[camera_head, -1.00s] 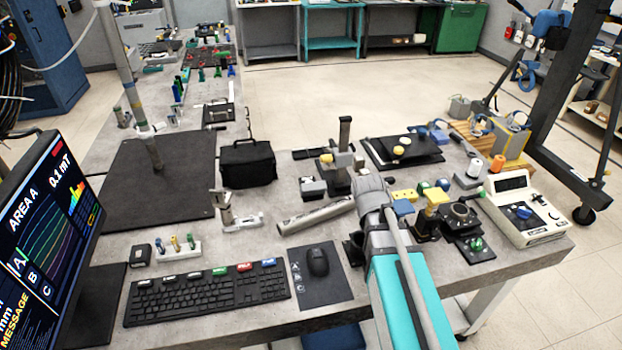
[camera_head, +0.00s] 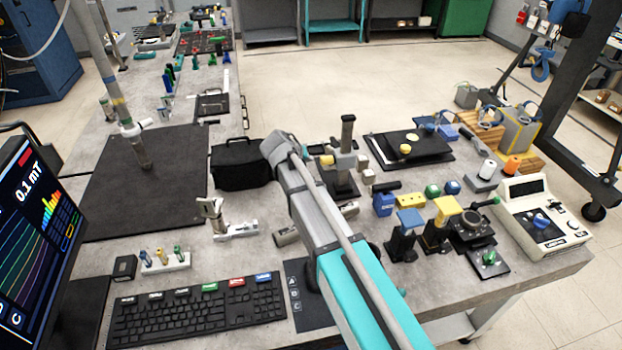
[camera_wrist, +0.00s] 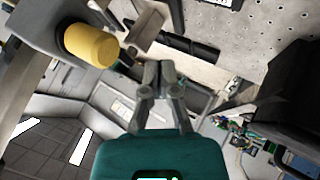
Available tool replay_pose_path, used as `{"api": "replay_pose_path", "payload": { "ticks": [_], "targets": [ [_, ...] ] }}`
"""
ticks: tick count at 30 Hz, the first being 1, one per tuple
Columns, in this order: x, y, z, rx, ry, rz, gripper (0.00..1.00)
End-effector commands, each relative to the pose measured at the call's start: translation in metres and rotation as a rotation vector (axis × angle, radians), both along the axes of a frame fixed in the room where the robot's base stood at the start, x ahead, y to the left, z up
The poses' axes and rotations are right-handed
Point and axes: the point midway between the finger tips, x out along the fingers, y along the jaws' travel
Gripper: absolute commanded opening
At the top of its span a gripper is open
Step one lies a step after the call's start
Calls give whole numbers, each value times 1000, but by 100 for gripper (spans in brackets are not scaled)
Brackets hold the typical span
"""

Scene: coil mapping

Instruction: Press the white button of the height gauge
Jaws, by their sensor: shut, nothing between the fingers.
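What looks like the height gauge (camera_head: 347,133) is a dark upright column with a grey block and a yellow cylinder, on the bench right of my arm's end in the head view. A yellow cylinder (camera_wrist: 90,44) on a grey body, likely the same part, shows at the upper left of the wrist view. I cannot make out a white button in either view. My gripper (camera_wrist: 158,72) is shut and empty, with the yellow cylinder to the left of its tips and apart from them. In the head view my arm hides the gripper.
A black bag (camera_head: 240,165) stands left of my arm's end. A black plate (camera_head: 412,148) with yellow discs lies to the right. Blue and yellow topped stands (camera_head: 406,222) and a white instrument (camera_head: 540,218) fill the right side. A keyboard (camera_head: 195,312) lies in front.

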Motion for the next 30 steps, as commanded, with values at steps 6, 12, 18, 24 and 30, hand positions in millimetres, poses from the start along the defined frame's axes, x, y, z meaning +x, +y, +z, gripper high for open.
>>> {"api": "replay_pose_path", "payload": {
  "ticks": [6, 12, 18, 24, 30],
  "targets": [
    [1, 1, 0, -1, -3, 1, 0],
    [1, -1, 0, -1, -2, -3, 0],
    [2, -3, -1, 0, -2, -5, 0],
    [2, -4, -7, -1, -1, -6, 0],
    [2, -4, -21, 0, -2, -7, 0]
  ]
}}
